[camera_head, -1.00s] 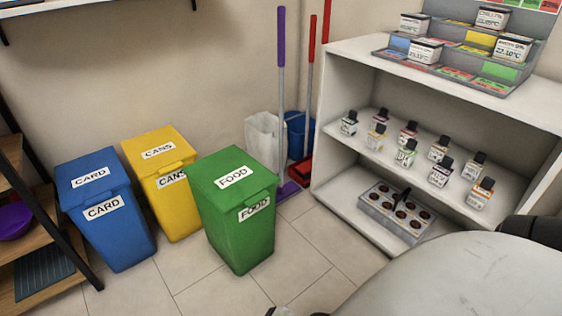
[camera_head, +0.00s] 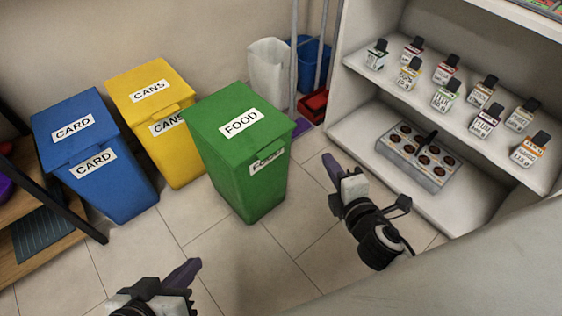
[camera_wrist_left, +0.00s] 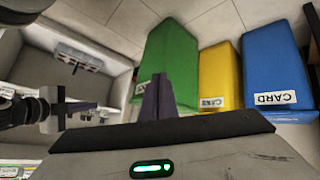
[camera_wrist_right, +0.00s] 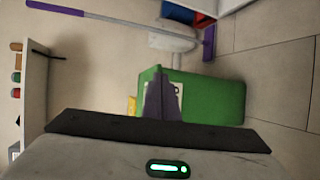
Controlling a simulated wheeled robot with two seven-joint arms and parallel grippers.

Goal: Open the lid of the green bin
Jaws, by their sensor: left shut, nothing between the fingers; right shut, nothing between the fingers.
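The green bin (camera_head: 250,180) stands on the tiled floor, its flat lid (camera_head: 238,116) labelled FOOD and closed. It also shows in the left wrist view (camera_wrist_left: 168,62) and in the right wrist view (camera_wrist_right: 215,97). My left gripper (camera_head: 190,272) is shut and empty, in front of the bin and to its lower left, apart from it. My right gripper (camera_head: 330,163) is shut and empty, to the right of the bin and apart from it. The purple fingers overlap the bin in both wrist views.
A yellow CANS bin (camera_head: 178,165) stands close behind and left of the green bin, and a blue CARD bin (camera_head: 120,190) farther left. A white shelf unit (camera_head: 365,115) with bottles is at right. Floor in front is clear.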

